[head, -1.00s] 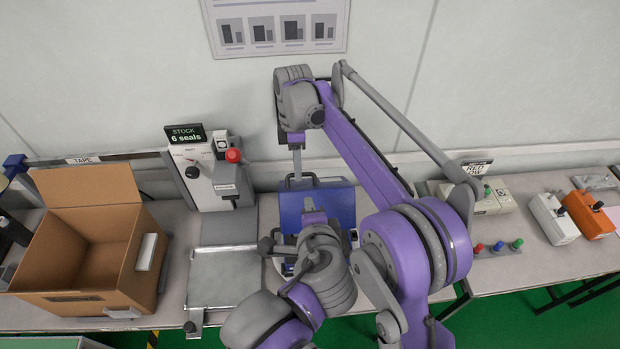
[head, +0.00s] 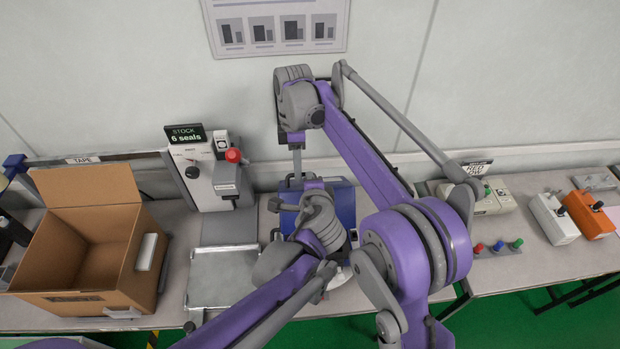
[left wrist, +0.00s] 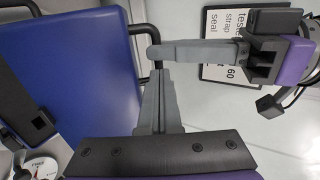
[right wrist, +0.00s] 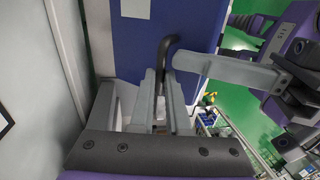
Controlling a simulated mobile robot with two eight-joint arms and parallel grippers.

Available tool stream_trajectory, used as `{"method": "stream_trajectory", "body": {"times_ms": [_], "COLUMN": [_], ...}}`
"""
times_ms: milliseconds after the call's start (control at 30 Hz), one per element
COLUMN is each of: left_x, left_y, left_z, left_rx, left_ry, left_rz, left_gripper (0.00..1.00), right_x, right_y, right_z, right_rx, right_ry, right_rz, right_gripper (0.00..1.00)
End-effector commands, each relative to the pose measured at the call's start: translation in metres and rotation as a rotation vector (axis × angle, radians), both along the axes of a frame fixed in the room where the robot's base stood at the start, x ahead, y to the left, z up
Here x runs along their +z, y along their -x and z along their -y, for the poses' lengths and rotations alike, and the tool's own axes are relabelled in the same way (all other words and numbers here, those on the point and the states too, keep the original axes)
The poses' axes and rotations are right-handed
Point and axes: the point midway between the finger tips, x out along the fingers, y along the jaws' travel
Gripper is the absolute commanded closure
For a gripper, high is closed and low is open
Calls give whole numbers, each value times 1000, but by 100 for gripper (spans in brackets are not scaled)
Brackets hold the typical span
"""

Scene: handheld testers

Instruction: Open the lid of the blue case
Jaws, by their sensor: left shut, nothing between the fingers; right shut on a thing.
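The blue case (head: 343,203) is at the back of the bench in the head view, partly hidden by my arms. Its blue lid (left wrist: 75,65) fills the left of the left wrist view and looks raised, though its exact angle is unclear. My right gripper (head: 297,172) reaches down at its top edge. In the right wrist view it is shut on the black handle (right wrist: 168,48). My left gripper (left wrist: 155,75) is shut and empty, its tips close beside the handle and the right fingers. I cannot tell whether they touch.
An open cardboard box (head: 85,250) and a grey machine with a flat plate (head: 222,277) stand left of the case. Coloured buttons (head: 497,247) and an orange unit (head: 588,214) are to the right. A round dial (left wrist: 40,168) shows beside the lid.

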Motion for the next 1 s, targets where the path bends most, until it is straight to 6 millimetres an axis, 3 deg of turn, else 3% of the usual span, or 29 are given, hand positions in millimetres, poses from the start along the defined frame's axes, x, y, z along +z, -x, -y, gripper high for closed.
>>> {"method": "stream_trajectory", "body": {"times_ms": [400,600,833,867,933,1000], "left_x": [-3,-6,-6,-7,-7,-7], "left_y": [-4,-22,-24,-24,-24,-24], "left_z": [0,0,-1,-1,-1,-1], "left_rx": [0,3,3,3,3,3], "left_ry": [1,1,-1,-1,-1,-1], "left_rz": [-1,-2,-1,-1,-1,-2], "left_gripper": [100,100,100,100,100,100], "right_x": [-3,-3,-2,-2,-2,-2], "right_y": [0,1,3,3,4,4], "right_z": [0,0,-1,-1,-1,-1], "right_rx": [0,0,2,2,2,2], "right_ry": [0,0,-2,-2,-2,-1], "right_rz": [1,-2,-8,-8,-9,-9], "right_gripper": [100,100,100,69,56,55]}}
